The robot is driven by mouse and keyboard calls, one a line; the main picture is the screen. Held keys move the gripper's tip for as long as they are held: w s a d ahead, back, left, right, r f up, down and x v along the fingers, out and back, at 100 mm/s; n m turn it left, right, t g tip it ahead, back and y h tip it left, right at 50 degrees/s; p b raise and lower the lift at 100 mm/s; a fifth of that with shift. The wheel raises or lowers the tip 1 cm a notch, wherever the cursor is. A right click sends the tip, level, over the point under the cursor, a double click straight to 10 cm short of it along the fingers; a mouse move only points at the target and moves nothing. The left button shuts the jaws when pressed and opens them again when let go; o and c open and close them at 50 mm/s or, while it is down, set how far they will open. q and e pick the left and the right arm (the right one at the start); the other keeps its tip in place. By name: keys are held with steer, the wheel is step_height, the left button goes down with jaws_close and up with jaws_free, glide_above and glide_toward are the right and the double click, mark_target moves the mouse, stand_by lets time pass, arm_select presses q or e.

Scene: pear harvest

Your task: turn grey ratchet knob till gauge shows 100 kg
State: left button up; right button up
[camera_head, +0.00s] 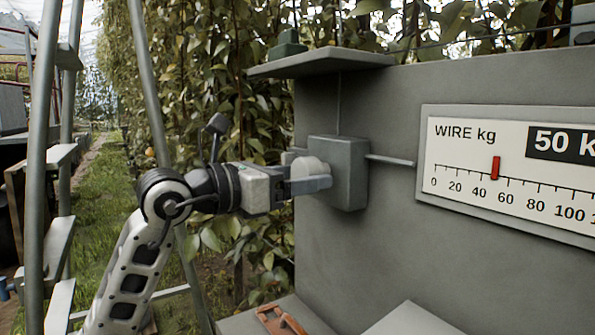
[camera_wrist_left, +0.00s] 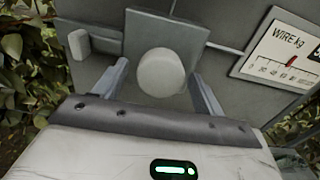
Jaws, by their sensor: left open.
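The grey ratchet knob (camera_wrist_left: 160,73) is a pale round disc on the front of a grey box (camera_head: 340,172) fixed to the panel. My left gripper (camera_head: 312,180) is open around the knob, with one finger on each side in the wrist view. Small gaps show there between the fingers and the knob, and contact cannot be told. In the head view the near finger partly covers the knob. The gauge (camera_head: 465,205), marked "WIRE kg", has its red pointer (camera_head: 495,168) at about 50. Its readout (camera_head: 560,143) shows "50 k", cut off by the frame edge. My right gripper is not in view.
A thin rod (camera_head: 390,160) runs from the box toward the gauge. A shelf (camera_head: 325,63) juts out above. An orange-brown tool (camera_head: 280,320) lies on the ledge below. A ladder (camera_head: 60,240) stands at left, and leafy trees stand behind.

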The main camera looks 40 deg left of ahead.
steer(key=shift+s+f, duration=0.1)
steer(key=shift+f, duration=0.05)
arm_select(q)
steer(key=c, duration=1)
steer(key=shift+o, duration=0.2)
